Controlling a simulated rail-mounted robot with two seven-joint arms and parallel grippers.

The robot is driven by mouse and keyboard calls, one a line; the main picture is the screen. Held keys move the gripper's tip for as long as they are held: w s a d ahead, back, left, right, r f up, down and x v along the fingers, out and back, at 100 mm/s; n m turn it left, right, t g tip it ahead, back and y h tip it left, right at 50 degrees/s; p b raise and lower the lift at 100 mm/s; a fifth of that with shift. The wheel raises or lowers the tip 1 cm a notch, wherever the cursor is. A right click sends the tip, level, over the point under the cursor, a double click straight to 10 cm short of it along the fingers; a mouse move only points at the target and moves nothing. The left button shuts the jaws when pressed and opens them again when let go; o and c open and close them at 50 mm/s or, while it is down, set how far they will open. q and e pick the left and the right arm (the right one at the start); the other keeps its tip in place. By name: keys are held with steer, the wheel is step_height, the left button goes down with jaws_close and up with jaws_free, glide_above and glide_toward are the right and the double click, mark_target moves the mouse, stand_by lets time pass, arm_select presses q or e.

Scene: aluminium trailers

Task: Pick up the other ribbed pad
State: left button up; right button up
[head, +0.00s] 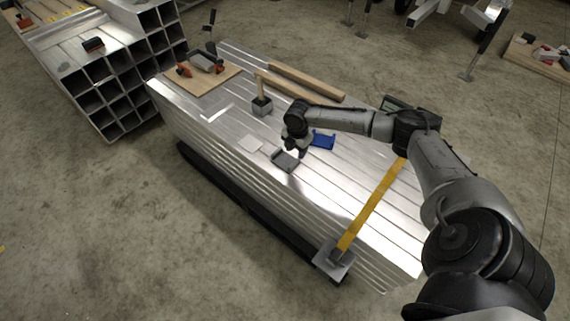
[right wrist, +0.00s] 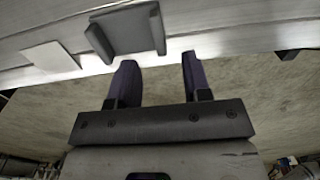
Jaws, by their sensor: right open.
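A dark grey pad (head: 286,161) with raised ends lies on the stack of aluminium sheets (head: 225,125). The same grey pad shows in the right wrist view (right wrist: 128,32), just beyond the fingertips. I cannot make out its ribs. My right gripper (head: 293,151) hangs close above and beside the pad. In the right wrist view my right gripper (right wrist: 156,62) has its two fingers apart with nothing between them. Another grey block (head: 207,61) lies on a wooden board between orange-ended clamps; I cannot tell whether it is ribbed. My left gripper is out of view.
A blue bracket (head: 323,140) lies just right of my gripper. A pale square plate (head: 250,144) lies left of the pad. A mallet (head: 262,104) stands behind, near wooden bars (head: 305,82). A yellow strap (head: 372,205) crosses the stack at right.

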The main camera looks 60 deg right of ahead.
mark_target(295, 161)
step_height(295, 161, down, 3)
steer(key=shift+r+b, duration=0.15)
steer(key=shift+b, duration=0.2)
step_height(295, 161, down, 5)
steer(key=b, duration=0.4)
steer(key=shift+w, duration=0.15)
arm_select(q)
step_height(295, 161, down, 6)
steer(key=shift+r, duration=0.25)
arm_select(e)
steer(key=shift+c, duration=0.3)
jaws_close()
